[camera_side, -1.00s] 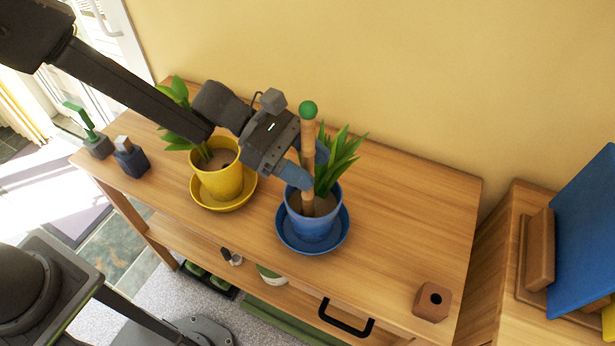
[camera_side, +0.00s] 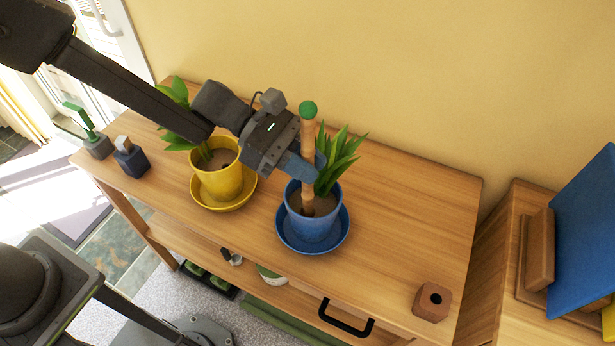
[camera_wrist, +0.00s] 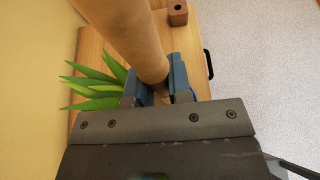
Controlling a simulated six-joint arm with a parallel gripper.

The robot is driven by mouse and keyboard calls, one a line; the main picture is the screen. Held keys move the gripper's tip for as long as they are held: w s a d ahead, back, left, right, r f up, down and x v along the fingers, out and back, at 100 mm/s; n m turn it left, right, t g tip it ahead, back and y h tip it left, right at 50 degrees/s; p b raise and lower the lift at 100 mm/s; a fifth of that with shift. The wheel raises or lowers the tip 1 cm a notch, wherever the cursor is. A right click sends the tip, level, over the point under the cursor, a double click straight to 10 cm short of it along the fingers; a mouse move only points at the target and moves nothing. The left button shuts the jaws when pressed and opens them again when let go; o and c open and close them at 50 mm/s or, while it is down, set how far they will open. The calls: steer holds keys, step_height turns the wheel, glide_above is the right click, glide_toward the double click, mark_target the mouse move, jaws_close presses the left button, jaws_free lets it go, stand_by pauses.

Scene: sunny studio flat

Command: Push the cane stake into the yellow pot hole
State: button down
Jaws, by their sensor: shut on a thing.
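The cane stake (camera_side: 308,143), tan with a green ball top, stands upright in the blue pot (camera_side: 313,227), its lower end at the soil. In the wrist view the stake (camera_wrist: 128,35) runs between my fingers. My gripper (camera_side: 307,166) is shut on the stake above the pot rim; its blue fingers also show in the wrist view (camera_wrist: 160,88). The yellow pot (camera_side: 222,181) stands left of the blue pot, with a plant and a dark hole in its soil. My gripper is to the right of the yellow pot.
Each pot stands in a saucer, yellow (camera_side: 207,202) and blue (camera_side: 284,235). Leaves rise close behind my gripper. A brown block with a hole (camera_side: 432,302) sits at the bench's front right. A dark blue bottle (camera_side: 131,158) and a green-handled item (camera_side: 93,138) stand at left.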

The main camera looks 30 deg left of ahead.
mark_target(308, 137)
steer(key=shift+r, duration=0.1)
steer(key=shift+r, duration=3.45)
steer(key=shift+f, duration=2.55)
steer(key=shift+r, duration=0.15)
steer(key=shift+f, duration=1.15)
steer(key=shift+r, duration=2.95)
